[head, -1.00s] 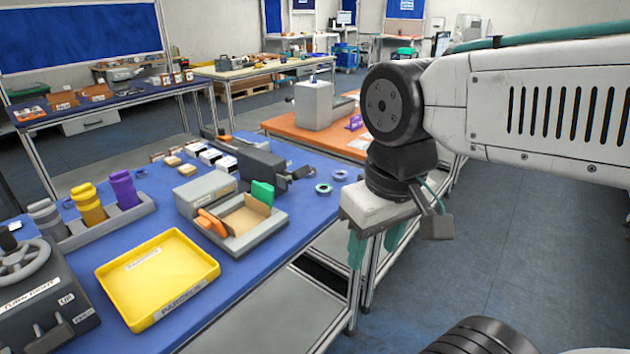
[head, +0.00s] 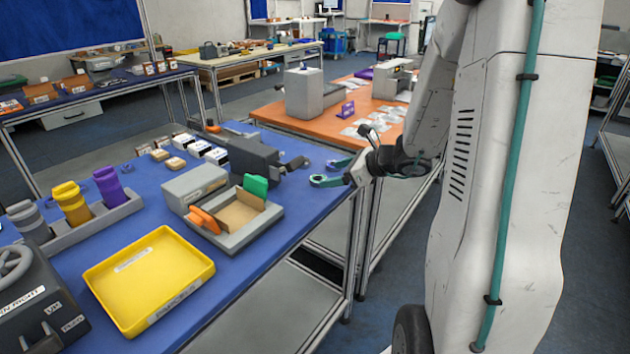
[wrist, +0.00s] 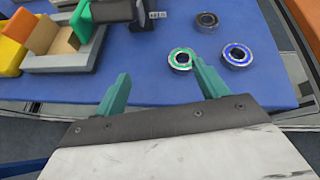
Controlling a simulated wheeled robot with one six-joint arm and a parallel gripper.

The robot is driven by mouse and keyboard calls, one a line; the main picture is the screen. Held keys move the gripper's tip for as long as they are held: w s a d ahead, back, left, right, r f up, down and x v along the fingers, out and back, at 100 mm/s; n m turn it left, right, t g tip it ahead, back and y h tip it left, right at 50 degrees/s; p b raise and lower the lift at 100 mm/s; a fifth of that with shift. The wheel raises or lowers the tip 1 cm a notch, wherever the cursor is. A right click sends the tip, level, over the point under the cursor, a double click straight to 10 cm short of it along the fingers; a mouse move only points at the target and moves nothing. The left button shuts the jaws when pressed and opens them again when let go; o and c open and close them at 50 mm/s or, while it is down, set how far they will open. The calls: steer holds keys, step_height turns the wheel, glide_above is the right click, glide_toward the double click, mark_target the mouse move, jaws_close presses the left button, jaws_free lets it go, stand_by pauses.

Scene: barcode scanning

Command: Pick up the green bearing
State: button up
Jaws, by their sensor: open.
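In the wrist view, the green bearing (wrist: 181,59) lies flat on the blue table, a ring with a green band and dark centre. My gripper (wrist: 160,70) is open and empty. Its right teal finger is close beside the bearing's right edge, while the left finger is well to the left. Whether the finger touches the bearing cannot be told. In the head view, my gripper (head: 326,172) reaches over the table's right edge; the bearings are not clearly visible there.
A blue-banded bearing (wrist: 236,55) lies just right of the green one, and a dark bearing (wrist: 207,21) lies beyond. A dark grey device (head: 255,160) and a grey tray (head: 235,235) stand left of my gripper. A yellow bin (head: 150,280) sits nearer.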

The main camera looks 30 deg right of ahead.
mark_target(320, 179)
steer(key=d+f+m, duration=0.1)
steer(key=w+d+f+m+h, duration=0.1)
steer(key=d, duration=0.1)
steer(key=shift+d+f+m+t, duration=0.25)
steer(key=shift+f+m+t, duration=0.05)
steer(key=shift+f, duration=0.05)
steer(key=x, duration=0.7)
steer(key=shift+a+r, duration=0.2)
steer(key=c, duration=1.1)
